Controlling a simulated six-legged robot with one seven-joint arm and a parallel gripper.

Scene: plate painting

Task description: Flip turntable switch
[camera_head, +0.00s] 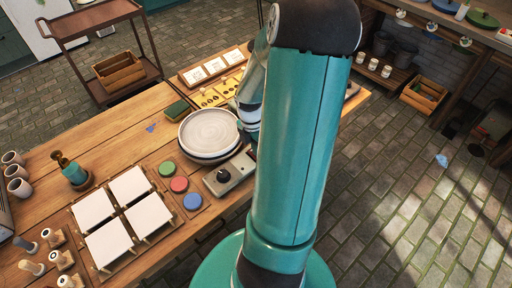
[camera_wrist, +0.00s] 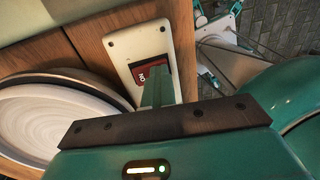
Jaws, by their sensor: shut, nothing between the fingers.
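The turntable (camera_head: 211,157) carries a round pale plate (camera_head: 208,131) on the worktable. Its edge and the plate also show at the left of the wrist view (camera_wrist: 50,125). A pale switch panel (camera_wrist: 137,43) with rounded corners lies on the wood beside it. A red rocker switch (camera_wrist: 153,73) with white lettering is set in the panel, partly hidden by my fingers. My gripper (camera_wrist: 157,88) is shut and empty, its teal fingers over the switch. I cannot tell whether they touch it. In the head view my arm hides the fingertips and this switch.
A grey box with a black knob (camera_head: 229,176) stands in front of the turntable, close to my arm. Colored paint pots (camera_head: 179,185), white tiles (camera_head: 128,186) and a teal bottle (camera_head: 73,171) stand on the left. Tile and tool trays (camera_head: 212,68) lie behind.

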